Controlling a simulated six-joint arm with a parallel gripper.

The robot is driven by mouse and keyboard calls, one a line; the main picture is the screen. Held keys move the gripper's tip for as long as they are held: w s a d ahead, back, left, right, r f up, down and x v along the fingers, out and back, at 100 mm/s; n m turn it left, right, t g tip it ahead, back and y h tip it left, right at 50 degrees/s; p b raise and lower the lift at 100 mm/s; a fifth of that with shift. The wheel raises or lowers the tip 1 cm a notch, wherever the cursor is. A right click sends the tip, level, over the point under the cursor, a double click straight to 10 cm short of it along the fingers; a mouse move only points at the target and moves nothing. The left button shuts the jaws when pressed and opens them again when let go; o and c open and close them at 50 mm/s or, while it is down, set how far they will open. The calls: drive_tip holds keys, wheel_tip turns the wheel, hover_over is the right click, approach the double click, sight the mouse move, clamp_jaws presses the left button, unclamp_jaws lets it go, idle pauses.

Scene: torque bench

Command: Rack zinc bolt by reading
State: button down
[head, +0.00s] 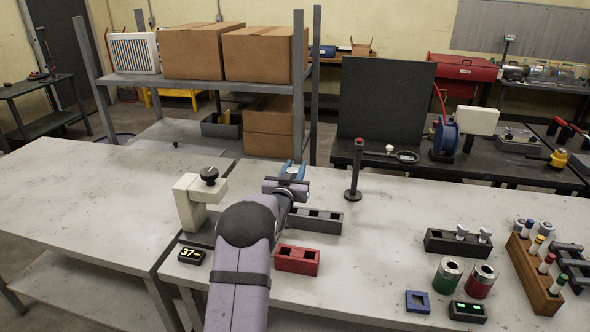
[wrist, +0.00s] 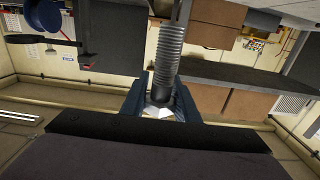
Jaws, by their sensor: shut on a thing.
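My gripper (head: 293,170) is raised above the bench behind the grey slotted block, its blue fingers closed. In the wrist view my gripper (wrist: 166,98) is shut on a grey threaded bolt (wrist: 169,55). The bolt's shiny head is between the fingers and its shaft points up in that picture. A grey slotted block (head: 328,221) and a red slotted block (head: 297,260) stand near my arm. A black block (head: 457,243) at right holds two light-headed bolts.
A beige device with a black knob (head: 188,203) stands left of my arm. A black post (head: 354,180) rises right of my gripper. A green can (head: 448,276), red can (head: 481,281), blue square (head: 418,302), green-lit box (head: 467,311) and wooden rack (head: 532,276) occupy the right.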

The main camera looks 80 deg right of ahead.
drive_tip(key=shift+f+b, duration=2.05)
drive_tip(key=shift+f, duration=0.35)
drive_tip(key=shift+f, duration=0.85)
drive_tip(key=shift+f, duration=0.4)
drive_tip(key=shift+f, duration=1.35)
idle(0.8)
drive_tip(key=shift+a+f, duration=0.1)
drive_tip(key=shift+f, duration=0.4)
idle(1.1)
